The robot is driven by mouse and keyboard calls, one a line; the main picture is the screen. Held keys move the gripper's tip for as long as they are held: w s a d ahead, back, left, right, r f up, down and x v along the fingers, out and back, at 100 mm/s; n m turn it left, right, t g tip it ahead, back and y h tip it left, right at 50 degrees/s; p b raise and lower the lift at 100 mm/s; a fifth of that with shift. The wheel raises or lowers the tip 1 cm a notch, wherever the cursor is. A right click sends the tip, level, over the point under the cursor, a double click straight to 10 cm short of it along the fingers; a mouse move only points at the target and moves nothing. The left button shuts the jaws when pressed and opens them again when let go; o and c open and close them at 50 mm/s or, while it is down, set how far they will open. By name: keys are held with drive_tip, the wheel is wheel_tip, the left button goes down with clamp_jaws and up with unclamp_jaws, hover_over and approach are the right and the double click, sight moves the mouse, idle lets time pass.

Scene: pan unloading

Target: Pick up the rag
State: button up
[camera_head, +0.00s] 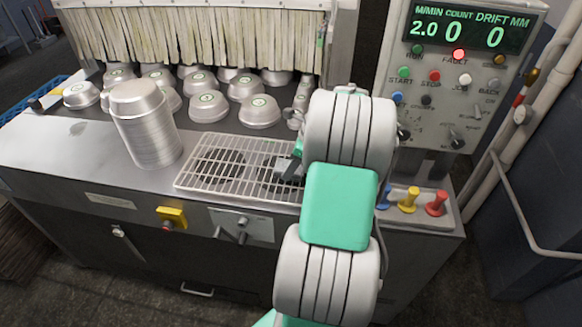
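I cannot make out a rag in the head view; part of the worktop is hidden behind my arm. My gripper (287,172) is low over the right part of the wire grate (215,182). Only a dark part of it shows beside the arm. I cannot tell whether its fingers are open or shut, or whether they hold anything.
A tall stack of metal pans (148,130) stands left of the grate. Several upturned pans (209,106) lie behind, before a strip curtain (200,35). A control panel (455,75) stands right, above coloured knobs (408,199). The worktop's front left (60,150) is mostly clear.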

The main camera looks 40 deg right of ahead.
sight(285, 165)
drive_tip(key=shift+d+b, duration=0.1)
drive_tip(key=shift+b, duration=0.55)
wheel_tip(285, 165, up, 4)
drive_tip(key=shift+r, duration=0.1)
drive_tip(key=s+a+r, duration=0.8)
drive_tip(key=s+r, duration=0.1)
drive_tip(key=s, duration=0.2)
drive_tip(key=shift+s+a+r+p, duration=0.15)
drive_tip(key=shift+a+p, duration=0.1)
drive_tip(key=shift+p, duration=0.2)
